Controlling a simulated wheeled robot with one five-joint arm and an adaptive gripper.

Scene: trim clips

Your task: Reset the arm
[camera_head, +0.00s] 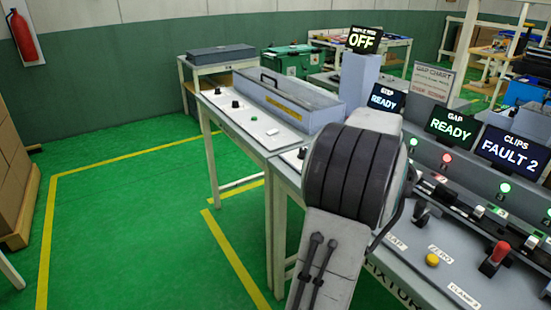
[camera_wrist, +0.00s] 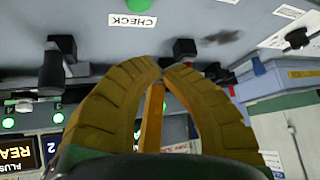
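My gripper (camera_wrist: 163,68) shows in the wrist view, with two yellow-brown ribbed fingers curving in until their tips meet or nearly meet. I see nothing held between them. The wrist view looks upside down onto a grey console panel, with a white CHECK label (camera_wrist: 132,20) and a green button (camera_wrist: 139,5) beyond the fingertips. In the head view my grey arm with its dark banded joint rises over the bench edge at centre right, and it hides my gripper there.
A control bench (camera_head: 420,278) with a yellow button (camera_head: 432,259), red-topped lever (camera_head: 501,251) and several switches lies right. Displays read STEP READY (camera_head: 387,97), GAP READY (camera_head: 452,126) and CLIPS FAULT 2 (camera_head: 512,150). Another sign says OFF (camera_head: 365,40). Green floor (camera_head: 130,230) is clear left.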

